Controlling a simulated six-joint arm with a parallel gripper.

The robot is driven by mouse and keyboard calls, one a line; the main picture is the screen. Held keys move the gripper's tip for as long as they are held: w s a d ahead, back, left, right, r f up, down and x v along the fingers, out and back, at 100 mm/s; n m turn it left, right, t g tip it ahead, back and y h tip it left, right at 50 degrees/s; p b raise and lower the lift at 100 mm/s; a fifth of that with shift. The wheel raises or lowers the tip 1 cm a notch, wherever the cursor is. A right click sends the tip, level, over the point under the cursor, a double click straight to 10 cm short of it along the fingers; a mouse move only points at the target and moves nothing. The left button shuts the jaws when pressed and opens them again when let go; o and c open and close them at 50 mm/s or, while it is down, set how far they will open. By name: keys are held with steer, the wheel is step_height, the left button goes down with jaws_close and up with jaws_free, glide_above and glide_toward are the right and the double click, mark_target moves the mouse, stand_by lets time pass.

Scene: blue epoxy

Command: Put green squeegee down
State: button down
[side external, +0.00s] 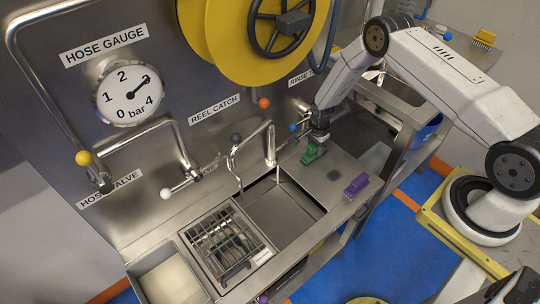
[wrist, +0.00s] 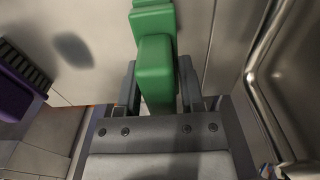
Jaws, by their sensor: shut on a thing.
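The green squeegee (side external: 311,152) is at my gripper (side external: 318,136), over the steel counter (side external: 335,190) to the right of the sink. In the wrist view the green squeegee (wrist: 155,72) sits between the two dark fingers of my gripper (wrist: 158,90), which are shut on it. Its far end reaches beyond the fingertips to the top of the view. It is low, close to the counter; I cannot tell whether it touches.
A purple brush (side external: 356,185) lies on the counter's front right part, also at the left in the wrist view (wrist: 14,88). The sink (side external: 278,212) and a dish rack (side external: 226,240) are to the left. A bent metal pipe (wrist: 262,70) runs along the right of the wrist view. The mid-counter is clear.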

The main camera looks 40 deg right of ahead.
steer(key=shift+f, duration=0.1)
steer(key=shift+c, duration=1.1)
jaws_free()
step_height(320, 180, up, 12)
steer(key=shift+f, duration=0.1)
steer(key=shift+r, duration=0.2)
steer(key=shift+r, duration=0.1)
